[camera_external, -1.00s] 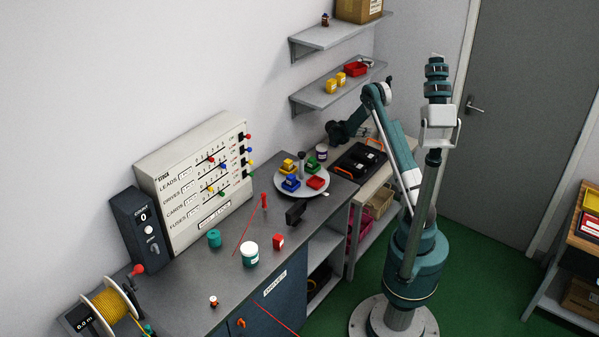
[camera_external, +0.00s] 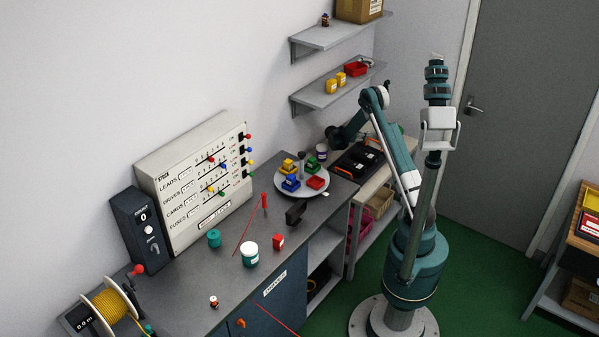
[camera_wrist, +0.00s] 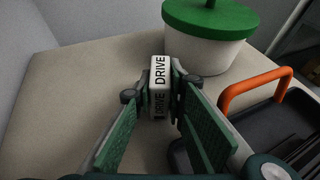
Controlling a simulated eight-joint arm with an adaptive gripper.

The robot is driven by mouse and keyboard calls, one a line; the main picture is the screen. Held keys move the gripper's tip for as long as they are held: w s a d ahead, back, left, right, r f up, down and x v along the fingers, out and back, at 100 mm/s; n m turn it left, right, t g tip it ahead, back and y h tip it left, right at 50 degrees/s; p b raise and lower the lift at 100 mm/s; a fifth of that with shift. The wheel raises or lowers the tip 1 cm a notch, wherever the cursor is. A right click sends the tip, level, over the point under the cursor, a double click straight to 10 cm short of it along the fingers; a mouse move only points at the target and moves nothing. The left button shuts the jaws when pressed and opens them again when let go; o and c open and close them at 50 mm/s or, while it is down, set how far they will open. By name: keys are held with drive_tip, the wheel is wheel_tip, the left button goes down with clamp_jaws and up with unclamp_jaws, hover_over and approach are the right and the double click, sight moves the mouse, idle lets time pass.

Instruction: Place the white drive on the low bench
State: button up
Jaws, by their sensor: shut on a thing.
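The white drive (camera_wrist: 160,86), a small upright block marked DRIVE, stands between the fingers of my gripper (camera_wrist: 158,98) in the wrist view. My gripper is shut on it. The beige top of the low bench (camera_wrist: 70,75) lies beneath and around the drive. Whether the drive's base touches the bench cannot be told.
A white pot with a green lid (camera_wrist: 208,48) stands just behind the drive. A black tray with an orange handle (camera_wrist: 268,125) is close on the right. Bare bench top lies to the left. Shelves (camera_external: 340,90) hang on the wall above.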

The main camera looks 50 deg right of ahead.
drive_tip(key=shift+f, duration=0.2)
drive_tip(key=o, duration=0.9)
drive_tip(key=shift+r, duration=0.2)
drive_tip(key=shift+w+a+r, duration=0.1)
drive_tip(key=shift+a, duration=0.05)
drive_tip(key=p+v, duration=0.2)
drive_tip(key=v, duration=0.9)
drive_tip(key=shift+w+a, duration=0.1)
drive_tip(key=shift+a, duration=0.2)
